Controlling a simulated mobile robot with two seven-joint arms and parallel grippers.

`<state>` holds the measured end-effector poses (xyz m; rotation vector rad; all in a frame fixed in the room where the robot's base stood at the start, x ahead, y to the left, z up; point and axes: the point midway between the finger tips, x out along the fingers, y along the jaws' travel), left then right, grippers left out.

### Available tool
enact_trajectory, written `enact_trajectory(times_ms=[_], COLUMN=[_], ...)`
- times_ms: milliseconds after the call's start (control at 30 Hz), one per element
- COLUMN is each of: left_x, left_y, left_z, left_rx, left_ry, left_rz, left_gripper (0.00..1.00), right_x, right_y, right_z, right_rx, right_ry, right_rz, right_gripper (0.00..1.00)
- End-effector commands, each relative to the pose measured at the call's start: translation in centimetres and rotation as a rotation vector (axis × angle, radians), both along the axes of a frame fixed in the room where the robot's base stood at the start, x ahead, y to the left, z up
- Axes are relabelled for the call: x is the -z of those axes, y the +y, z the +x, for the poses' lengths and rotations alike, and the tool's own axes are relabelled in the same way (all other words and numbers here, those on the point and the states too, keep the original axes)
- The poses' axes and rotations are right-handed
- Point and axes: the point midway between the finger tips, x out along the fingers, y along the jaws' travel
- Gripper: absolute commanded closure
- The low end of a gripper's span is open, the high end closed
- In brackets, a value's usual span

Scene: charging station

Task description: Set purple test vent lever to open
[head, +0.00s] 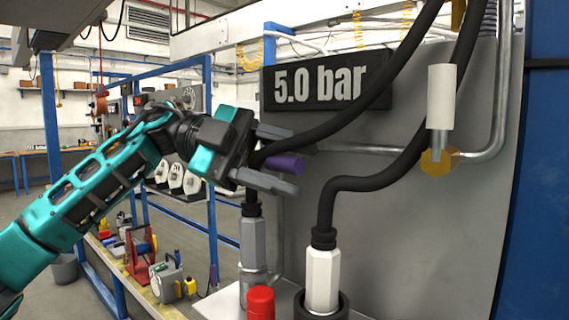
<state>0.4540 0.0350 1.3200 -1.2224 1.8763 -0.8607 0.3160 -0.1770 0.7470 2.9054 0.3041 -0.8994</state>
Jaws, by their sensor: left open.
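The purple test vent lever (287,164) sticks out to the right in front of the grey panel, below the "5.0 bar" sign. My left gripper (292,162) comes in from the left with its two grey fingers apart, one above and one below the lever. The lever shows between the fingers, and I cannot tell whether either finger touches it. The lever's pivot end is hidden behind the gripper. My right gripper is not in view.
A black "5.0 bar" sign (326,82) hangs on the grey panel (420,235). Thick black hoses (375,180) run close to the gripper's right. A white connector (322,280), a grey connector (252,245) and a red cap (260,302) stand below.

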Motion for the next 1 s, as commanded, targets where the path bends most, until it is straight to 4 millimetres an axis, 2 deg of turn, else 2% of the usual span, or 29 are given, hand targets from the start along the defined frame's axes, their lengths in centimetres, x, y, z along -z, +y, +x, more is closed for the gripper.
enact_trajectory(times_ms=[167,633,1000], left_x=[0.03,0.02,0.03], left_y=[0.00,0.04,0.04], left_z=[0.01,0.02,0.01], left_rx=[0.000,0.001,0.001], left_ry=[0.000,0.000,0.000], left_rz=[0.000,0.001,0.001], left_gripper=[0.54,0.99,1.00], right_x=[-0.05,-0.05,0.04], right_y=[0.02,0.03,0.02], right_z=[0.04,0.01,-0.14], right_rx=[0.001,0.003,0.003], right_ry=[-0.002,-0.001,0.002], right_rz=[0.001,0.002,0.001], right_gripper=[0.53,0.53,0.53])
